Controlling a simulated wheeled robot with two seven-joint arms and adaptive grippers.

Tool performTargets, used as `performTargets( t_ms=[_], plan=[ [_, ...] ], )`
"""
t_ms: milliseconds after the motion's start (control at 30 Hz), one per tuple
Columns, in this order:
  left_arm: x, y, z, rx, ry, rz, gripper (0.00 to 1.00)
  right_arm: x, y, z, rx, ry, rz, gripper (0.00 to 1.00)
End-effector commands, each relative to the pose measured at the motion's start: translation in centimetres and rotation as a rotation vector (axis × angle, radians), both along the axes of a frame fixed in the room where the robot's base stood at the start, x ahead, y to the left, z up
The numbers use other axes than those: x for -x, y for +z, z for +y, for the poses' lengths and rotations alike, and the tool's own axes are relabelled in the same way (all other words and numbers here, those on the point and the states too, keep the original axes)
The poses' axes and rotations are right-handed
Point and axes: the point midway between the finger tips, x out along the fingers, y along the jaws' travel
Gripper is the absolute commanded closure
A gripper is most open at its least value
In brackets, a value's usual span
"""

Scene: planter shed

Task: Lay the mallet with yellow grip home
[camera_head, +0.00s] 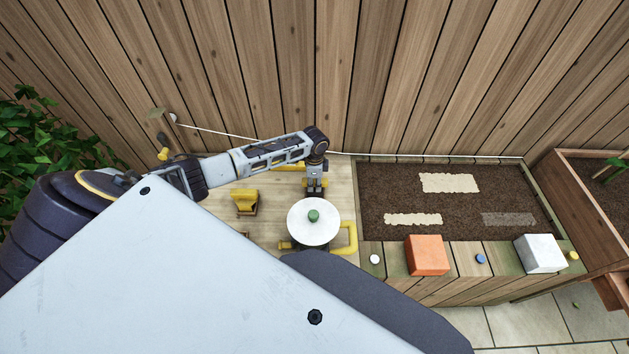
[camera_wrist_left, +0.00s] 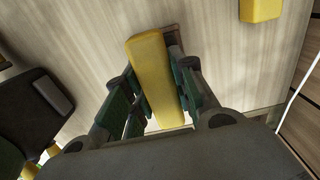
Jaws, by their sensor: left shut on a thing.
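My left gripper (camera_head: 316,188) points down over the pale wooden bench, just behind a round white lid. In the left wrist view my left gripper (camera_wrist_left: 160,95) is shut on a long yellow grip (camera_wrist_left: 150,65), which I take to be the mallet's. The grip lies between the green-padded fingers, and a bit of brown shows beside its far end. The mallet's head cannot be made out. In the head view the gripper hides most of what it holds. The mallet's home cannot be told apart. My right gripper is not in view.
The white round lid with a green knob (camera_head: 313,216) stands close in front of the gripper. A yellow object (camera_head: 246,202) stands to the left. A soil bed (camera_head: 450,205) lies right, with an orange block (camera_head: 427,255) and white block (camera_head: 540,254) along its front edge.

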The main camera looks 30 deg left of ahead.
Motion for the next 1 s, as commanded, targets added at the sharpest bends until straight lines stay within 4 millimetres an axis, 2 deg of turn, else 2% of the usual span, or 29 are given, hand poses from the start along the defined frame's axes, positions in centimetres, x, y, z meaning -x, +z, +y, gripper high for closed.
performTargets(
  t_ms=[33,200,500,667,1000],
  plan=[
    [0.0,0.0,0.0,0.000,0.000,-0.001,0.72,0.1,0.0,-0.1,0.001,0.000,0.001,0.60],
    [0.0,0.0,0.0,0.000,0.000,0.000,0.50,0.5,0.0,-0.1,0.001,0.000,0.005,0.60],
    [0.0,-0.1,0.0,0.000,0.000,0.001,0.49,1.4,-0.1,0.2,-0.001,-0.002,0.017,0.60],
    [0.0,0.2,0.0,0.000,0.001,0.000,0.49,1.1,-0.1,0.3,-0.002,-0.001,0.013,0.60],
    [0.0,3.1,0.0,0.000,-0.001,-0.001,0.49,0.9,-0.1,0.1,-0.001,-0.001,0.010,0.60]
  ],
)
